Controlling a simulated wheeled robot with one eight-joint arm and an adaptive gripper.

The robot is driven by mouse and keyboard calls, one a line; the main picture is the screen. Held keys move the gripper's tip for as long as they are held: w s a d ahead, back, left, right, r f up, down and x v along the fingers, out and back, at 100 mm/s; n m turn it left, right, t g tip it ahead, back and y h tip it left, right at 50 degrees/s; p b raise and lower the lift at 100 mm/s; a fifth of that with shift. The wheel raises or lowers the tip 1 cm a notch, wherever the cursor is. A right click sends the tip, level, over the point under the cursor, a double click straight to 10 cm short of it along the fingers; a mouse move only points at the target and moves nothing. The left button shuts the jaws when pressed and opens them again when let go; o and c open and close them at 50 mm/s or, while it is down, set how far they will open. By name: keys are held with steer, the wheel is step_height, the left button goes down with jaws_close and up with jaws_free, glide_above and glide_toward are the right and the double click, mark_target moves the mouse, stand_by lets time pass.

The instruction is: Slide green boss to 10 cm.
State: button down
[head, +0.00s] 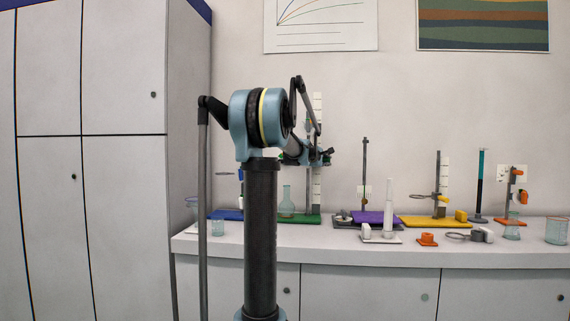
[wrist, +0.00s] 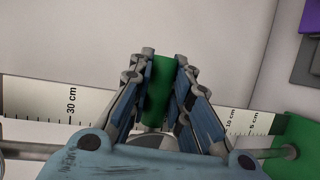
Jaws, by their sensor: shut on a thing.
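The green boss (wrist: 159,90) sits between the two fingers of my gripper (wrist: 164,62) in the wrist view, and the fingers are shut on it. A white ruled scale (wrist: 40,100) runs behind my gripper, with its 30 cm mark at the left and its 10 cm and 5 cm marks at the right. The boss lies between the 30 cm and 10 cm marks; its exact reading is hidden. A grey rod (wrist: 268,153) leads to the green base (wrist: 296,148) at the right. In the head view the green base (head: 308,220) stands on the bench and my arm partly hides the scale (head: 317,185).
A glass bottle (head: 287,200) stands by the green base. A blue base (head: 227,214) is to its left and a purple base (head: 374,217) to its right. A yellow-based stand (head: 432,221) and glassware (head: 556,231) are further right.

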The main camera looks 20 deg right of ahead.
steer(key=shift+f, duration=2.8)
steer(key=shift+f, duration=1.5)
